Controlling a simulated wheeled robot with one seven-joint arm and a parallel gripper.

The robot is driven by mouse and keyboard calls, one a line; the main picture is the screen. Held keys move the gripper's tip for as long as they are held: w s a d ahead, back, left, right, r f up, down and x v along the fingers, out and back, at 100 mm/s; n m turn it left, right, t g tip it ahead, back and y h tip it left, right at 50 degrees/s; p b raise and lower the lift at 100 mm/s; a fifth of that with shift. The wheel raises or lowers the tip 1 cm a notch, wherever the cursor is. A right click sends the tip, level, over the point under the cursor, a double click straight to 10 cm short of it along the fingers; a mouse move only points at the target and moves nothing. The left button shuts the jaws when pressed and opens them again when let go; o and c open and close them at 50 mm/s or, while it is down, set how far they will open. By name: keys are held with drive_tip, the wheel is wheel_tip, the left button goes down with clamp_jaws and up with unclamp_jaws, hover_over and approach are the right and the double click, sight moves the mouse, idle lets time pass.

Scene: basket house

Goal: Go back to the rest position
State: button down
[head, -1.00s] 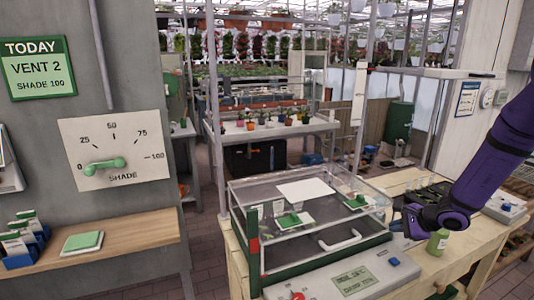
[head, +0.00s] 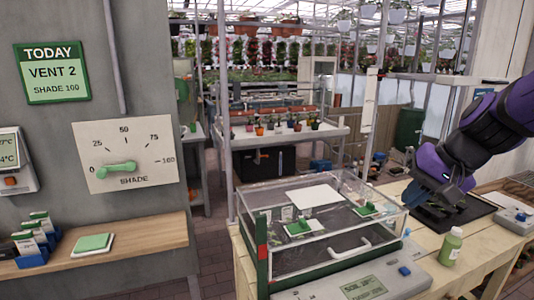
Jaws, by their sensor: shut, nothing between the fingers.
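My purple arm comes in from the right edge, and my gripper (head: 428,196) points down and to the left. It hangs above the wooden bench, over or near a black mat (head: 458,214) and just right of the clear case. It is shut with nothing held. Its fingertips are dark and small, so their exact height above the bench is unclear.
A clear-lidded case (head: 345,240) with green-handled parts inside stands on the bench, left of my gripper. A green bottle (head: 450,246) stands in front of the gripper. A grey wall with a shade dial (head: 125,155) and a wooden shelf (head: 125,240) is at left.

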drive_tip(key=s+d+r+n+h, duration=0.1)
drive_tip(key=s+r+n+h, duration=0.1)
drive_tip(key=s, duration=0.5)
drive_tip(key=s+d+r+n+t+h, duration=0.1)
drive_tip(key=s+r+n+h, duration=0.1)
drive_tip(key=s, duration=0.6)
drive_tip(key=shift+d+r+h, duration=0.3)
drive_tip(key=shift+r, duration=0.45)
